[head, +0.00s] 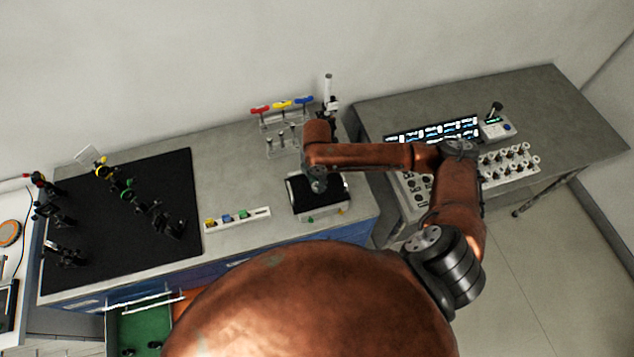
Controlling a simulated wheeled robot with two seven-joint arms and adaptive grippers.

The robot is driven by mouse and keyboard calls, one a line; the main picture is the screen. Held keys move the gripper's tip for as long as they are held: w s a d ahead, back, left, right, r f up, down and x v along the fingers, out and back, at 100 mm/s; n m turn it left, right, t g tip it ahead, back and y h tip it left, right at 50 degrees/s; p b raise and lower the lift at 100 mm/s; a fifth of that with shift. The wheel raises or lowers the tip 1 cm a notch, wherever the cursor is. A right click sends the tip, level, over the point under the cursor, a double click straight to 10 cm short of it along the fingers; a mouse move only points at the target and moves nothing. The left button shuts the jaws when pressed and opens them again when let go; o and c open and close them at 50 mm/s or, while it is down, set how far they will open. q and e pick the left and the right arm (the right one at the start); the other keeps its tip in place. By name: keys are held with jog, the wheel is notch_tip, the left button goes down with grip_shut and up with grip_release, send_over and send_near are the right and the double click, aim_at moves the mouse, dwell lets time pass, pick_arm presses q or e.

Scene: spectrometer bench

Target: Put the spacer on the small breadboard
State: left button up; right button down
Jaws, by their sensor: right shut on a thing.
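The small breadboard (334,191) is a black-topped plate in a pale frame near the right end of the grey bench. My right arm reaches in from the right, and my right gripper (318,187) points down over the breadboard's middle. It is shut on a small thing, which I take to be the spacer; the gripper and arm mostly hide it. I cannot tell whether it touches the plate. My left gripper is not in view.
A large black breadboard (120,255) with optics mounts covers the bench's left. A white strip with coloured pieces (238,219) lies left of the small breadboard. Behind stand a rack with coloured-handled tools (283,105) and a post stand (328,92). Instruments (433,132) fill the right table.

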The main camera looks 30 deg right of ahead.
jog(key=c, duration=1.6)
grip_release()
notch_tip(320, 180, up, 12)
jog(key=shift+r+b, duration=0.1)
jog(key=shift+b, duration=0.5)
